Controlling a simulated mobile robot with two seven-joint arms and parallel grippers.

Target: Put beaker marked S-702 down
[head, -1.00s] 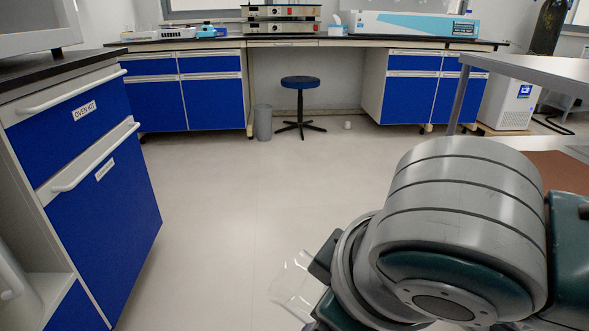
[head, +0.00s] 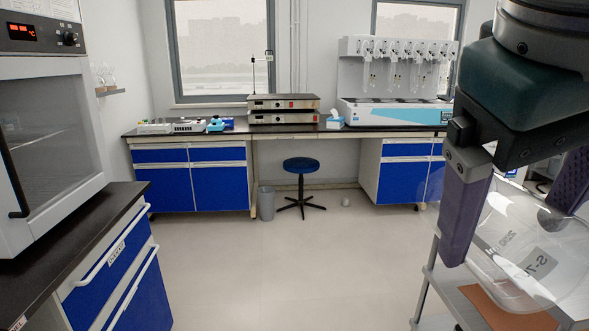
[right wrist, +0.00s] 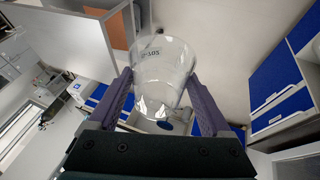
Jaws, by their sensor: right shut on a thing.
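A clear glass beaker (head: 520,245) is at the lower right of the head view, tilted, and cut off by the frame edge. Its printed label starts with S-7, seen mirrored through the glass; I cannot read the rest surely. My right gripper (head: 510,222) has a purple finger on either side of the beaker and is shut on it, holding it in the air. In the right wrist view the beaker (right wrist: 163,72) sits between the two fingers of my right gripper (right wrist: 160,88), its label facing the camera. My left gripper is not in view.
A grey table (head: 440,292) with a brown patch (head: 500,308) is below the beaker. A dark-topped bench (head: 375,131) along the far wall holds a multi distiller (head: 395,112) and stacked hotplates (head: 283,109). An oven (head: 50,150) stands at left. A stool (head: 301,168) is on open floor.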

